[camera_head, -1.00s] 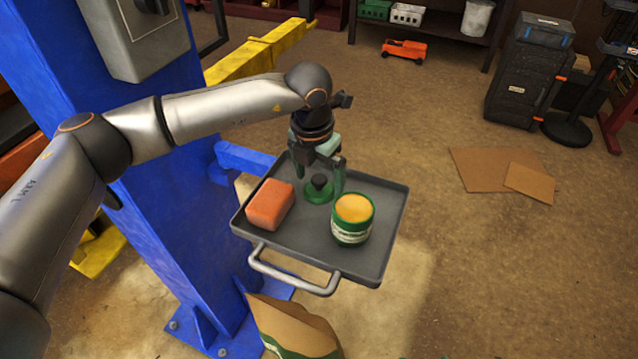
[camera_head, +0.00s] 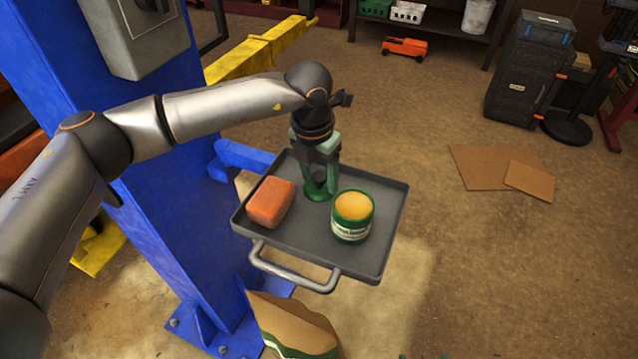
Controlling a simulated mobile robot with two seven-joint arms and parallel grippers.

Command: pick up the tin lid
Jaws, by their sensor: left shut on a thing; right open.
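The tin lid (camera_head: 318,194) is a green disc with a dark knob, lying on the grey tray (camera_head: 300,250) near its back edge. My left gripper (camera_head: 320,178) points down over the lid, its fingers shut on the knob, which they partly hide. The lid appears to rest on the tray; I cannot tell any gap beneath it. The open green tin (camera_head: 352,217), with a white label and yellowish contents, stands upright on the tray to the right of the lid. My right gripper is not in view.
An orange block (camera_head: 270,202) lies on the tray left of the lid. The tray has a raised rim and a front handle (camera_head: 290,278), and sits beside a blue post (camera_head: 170,220). A paper bag (camera_head: 295,325) stands below. Floor to the right is mostly clear, with cardboard sheets.

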